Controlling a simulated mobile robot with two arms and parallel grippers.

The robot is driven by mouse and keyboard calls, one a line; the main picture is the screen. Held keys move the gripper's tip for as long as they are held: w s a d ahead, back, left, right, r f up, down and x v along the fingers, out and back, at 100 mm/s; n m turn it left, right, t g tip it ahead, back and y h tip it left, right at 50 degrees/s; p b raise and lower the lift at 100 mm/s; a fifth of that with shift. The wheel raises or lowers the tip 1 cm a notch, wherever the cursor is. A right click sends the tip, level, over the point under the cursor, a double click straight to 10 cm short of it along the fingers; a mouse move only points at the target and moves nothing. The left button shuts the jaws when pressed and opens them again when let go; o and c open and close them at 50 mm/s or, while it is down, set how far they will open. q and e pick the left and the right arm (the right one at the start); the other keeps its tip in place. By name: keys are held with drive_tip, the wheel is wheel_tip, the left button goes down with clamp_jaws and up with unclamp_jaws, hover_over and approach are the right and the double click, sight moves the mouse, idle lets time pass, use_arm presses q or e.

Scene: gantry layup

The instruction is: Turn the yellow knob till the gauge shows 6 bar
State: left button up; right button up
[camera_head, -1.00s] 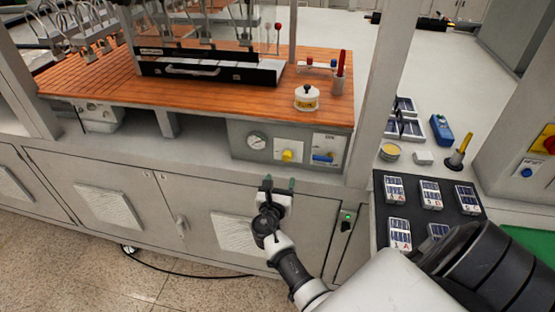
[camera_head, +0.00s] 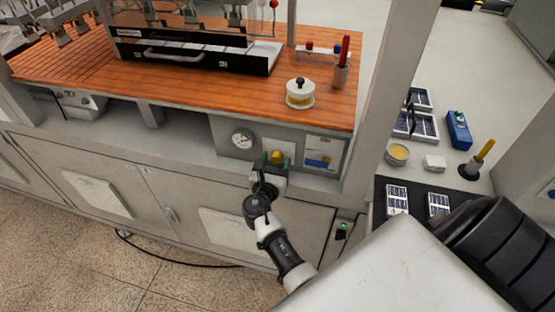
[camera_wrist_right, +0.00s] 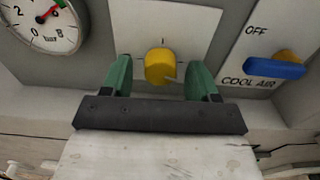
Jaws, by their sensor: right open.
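The yellow knob (camera_head: 277,156) is on the grey panel under the orange worktop. It also shows in the wrist view (camera_wrist_right: 160,66), between my green fingertips. My right gripper (camera_head: 276,163) is open in front of the knob. In the wrist view its fingers (camera_wrist_right: 160,80) stand either side of the knob, with gaps on both sides. The round gauge (camera_head: 242,139) is left of the knob. In the wrist view the gauge (camera_wrist_right: 48,22) is cut off at the top; its red needle points up and right, near a green mark. I cannot read its exact value. My left gripper is out of view.
A blue handle (camera_wrist_right: 274,68) marked COOL AIR is close right of the knob. The worktop edge (camera_head: 190,108) overhangs the panel. A white pot (camera_head: 300,95) stands above on the worktop. A grey post (camera_head: 386,100) rises to the right.

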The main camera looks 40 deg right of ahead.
drive_tip(key=shift+a, duration=0.1)
drive_tip(key=shift+c, duration=0.7)
drive_tip(key=c, duration=0.7)
drive_tip(key=shift+f+m+b, duration=0.15)
drive_tip(key=shift+m+b, duration=0.45)
drive_tip(key=shift+b, duration=0.1)
drive_tip(key=shift+c, duration=0.4)
drive_tip(key=shift+r, duration=0.2)
drive_tip(key=o, duration=0.9)
drive_tip(key=shift+f, duration=0.1)
